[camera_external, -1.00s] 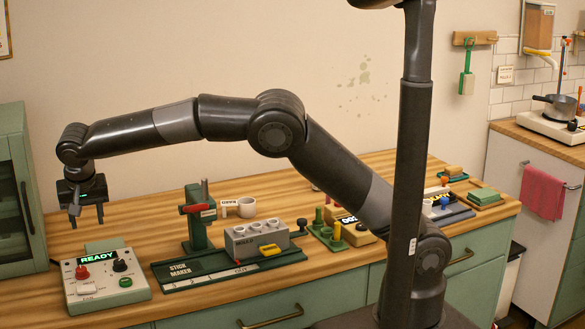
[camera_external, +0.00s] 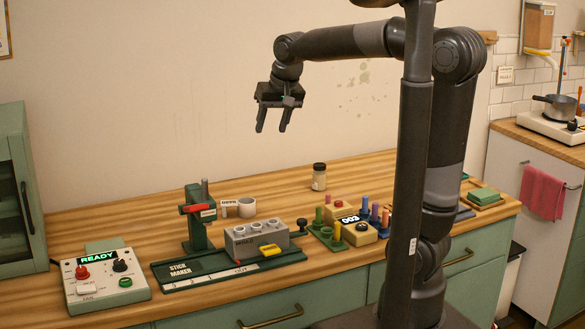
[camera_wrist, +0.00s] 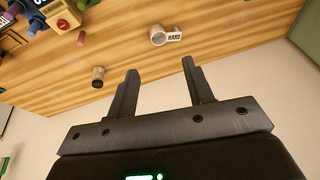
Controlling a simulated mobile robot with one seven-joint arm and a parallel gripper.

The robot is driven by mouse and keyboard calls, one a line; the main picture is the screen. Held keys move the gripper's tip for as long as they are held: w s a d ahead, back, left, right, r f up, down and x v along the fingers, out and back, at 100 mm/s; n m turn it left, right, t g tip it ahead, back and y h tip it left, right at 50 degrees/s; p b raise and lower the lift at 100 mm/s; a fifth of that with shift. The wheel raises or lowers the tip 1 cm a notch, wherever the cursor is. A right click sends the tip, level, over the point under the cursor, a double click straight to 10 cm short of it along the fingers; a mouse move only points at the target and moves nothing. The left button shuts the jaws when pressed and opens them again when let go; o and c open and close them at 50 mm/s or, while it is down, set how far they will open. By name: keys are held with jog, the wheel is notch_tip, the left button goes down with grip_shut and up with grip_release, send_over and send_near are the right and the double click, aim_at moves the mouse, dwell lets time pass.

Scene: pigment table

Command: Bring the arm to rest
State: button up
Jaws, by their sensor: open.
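My gripper (camera_external: 273,128) hangs above the wooden table (camera_external: 120,240), well clear of everything on it, with its fingers pointing down. Its two fingers are apart and nothing is between them. In the wrist view my gripper (camera_wrist: 155,78) shows as two separate dark fingers with table and wall behind.
The air around my gripper is free.

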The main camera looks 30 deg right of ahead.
jog(key=s+d+f+t, duration=0.1)
jog(key=s+d+f, duration=0.2)
jog(key=s+d, duration=0.4)
jog(key=s+d+f+h, duration=0.1)
jog(key=s+d+f, duration=0.2)
jog(key=s+d, duration=0.5)
jog(key=shift+s+d+f+t, duration=0.25)
jog(key=shift+s+t, duration=0.15)
jog(key=shift+s, duration=0.35)
